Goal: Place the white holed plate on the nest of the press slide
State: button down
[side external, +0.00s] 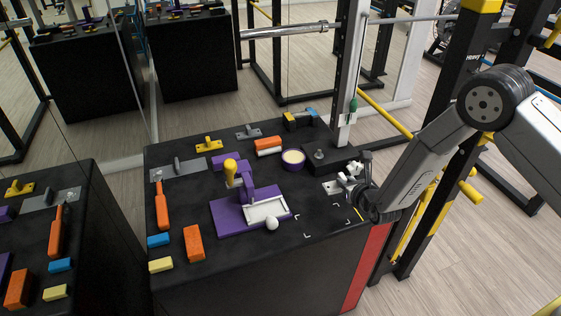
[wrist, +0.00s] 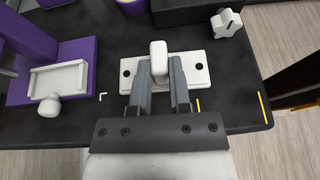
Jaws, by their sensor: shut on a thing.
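The white holed plate (wrist: 198,72) lies flat in the wrist view, with a dark hole near each end and an upright white grip (wrist: 158,52) in its middle. My gripper (wrist: 160,72) is shut on that grip, one finger on each side. In the side view the plate (side external: 331,187) is at the table's right part, partly hidden by my gripper (side external: 352,184); whether it touches the table I cannot tell. The purple press (side external: 228,212) stands left of it. Its white slide with a rimmed nest (side external: 265,207) is empty, with a white round knob (wrist: 50,106) at the front.
A white lobed piece (wrist: 227,22) stands just beyond the plate. A dark block with a knob (side external: 320,158) and a purple round cup (side external: 293,158) are behind. Orange, blue and yellow blocks lie left of the press. Black table between plate and press is clear, with corner marks.

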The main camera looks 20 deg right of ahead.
aim_at(330, 188)
jog(key=shift+n+y, duration=0.3)
jog(key=shift+y, duration=0.1)
jog(key=w+a+f, duration=0.2)
jog(key=w+f, duration=0.1)
jog(key=w+a+f, duration=0.1)
jog(key=shift+w+f, duration=0.25)
jog(key=shift+f, duration=0.1)
jog(key=a, duration=1.4)
jog(key=shift+a, duration=0.1)
jog(key=shift+a, duration=0.55)
jog(key=a, duration=0.3)
jog(key=shift+d+f, duration=0.15)
jog(key=shift+f, duration=0.55)
jog(key=shift+f, duration=0.1)
